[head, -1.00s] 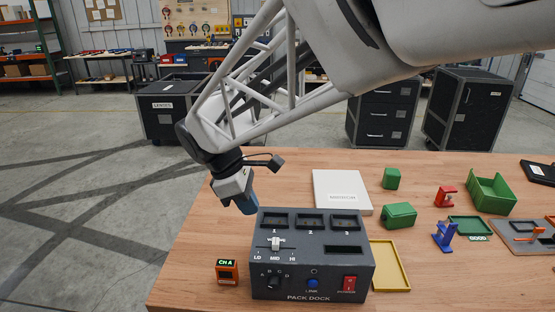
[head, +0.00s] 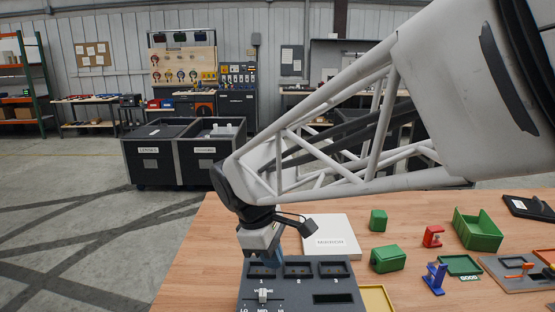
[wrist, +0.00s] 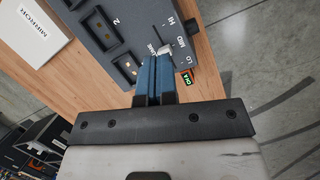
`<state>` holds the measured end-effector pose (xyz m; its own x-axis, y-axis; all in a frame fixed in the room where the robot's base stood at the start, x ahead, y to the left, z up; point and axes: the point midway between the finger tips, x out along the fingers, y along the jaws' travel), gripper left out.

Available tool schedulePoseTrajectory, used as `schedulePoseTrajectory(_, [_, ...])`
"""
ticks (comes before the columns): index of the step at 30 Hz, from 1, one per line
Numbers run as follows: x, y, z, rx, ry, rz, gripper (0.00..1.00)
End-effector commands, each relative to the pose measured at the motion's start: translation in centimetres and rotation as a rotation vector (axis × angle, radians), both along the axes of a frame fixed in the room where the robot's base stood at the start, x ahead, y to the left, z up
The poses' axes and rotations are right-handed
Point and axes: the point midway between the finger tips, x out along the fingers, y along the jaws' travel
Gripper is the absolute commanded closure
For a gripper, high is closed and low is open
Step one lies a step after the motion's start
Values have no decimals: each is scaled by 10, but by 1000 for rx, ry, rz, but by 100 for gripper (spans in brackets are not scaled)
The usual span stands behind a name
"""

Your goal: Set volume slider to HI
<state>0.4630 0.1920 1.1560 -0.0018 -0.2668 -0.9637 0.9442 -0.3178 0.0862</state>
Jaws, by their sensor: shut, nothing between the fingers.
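The dark grey pack dock (head: 302,289) stands at the bottom of the head view, its front cut off. Its white volume slider knob (head: 263,295) is at about the MID mark, between LO on the left and HI on the right. The knob also shows in the wrist view (wrist: 164,49), close to the MID label. My gripper (head: 269,263) has blue fingers and is over the back left of the dock, near slot 1. In the wrist view its fingers (wrist: 154,58) are together and empty, with the tips close to the knob. I cannot tell whether they touch it.
A white labelled box (head: 330,236) lies behind the dock, and a yellow tray (head: 376,298) lies to its right. Green blocks (head: 388,259), a green bin (head: 478,231) and small red and blue parts stand further right. A small lit display (wrist: 187,80) sits beside the dock.

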Motion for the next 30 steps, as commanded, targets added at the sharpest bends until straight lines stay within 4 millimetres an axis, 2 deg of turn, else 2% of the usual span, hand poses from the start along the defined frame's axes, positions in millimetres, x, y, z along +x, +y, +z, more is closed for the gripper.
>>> schedulePoseTrajectory(1, [-5,-15,2,18,-18,-54,100])
schedulePoseTrajectory(6, [-23,-54,4,74,-74,-235,100])
schedulePoseTrajectory(15, [-60,-113,3,171,-174,-556,100])
schedulePoseTrajectory(24, [-102,-160,-4,266,-273,-878,100])
schedulePoseTrajectory(30, [-129,-183,-11,325,-334,-1073,100])
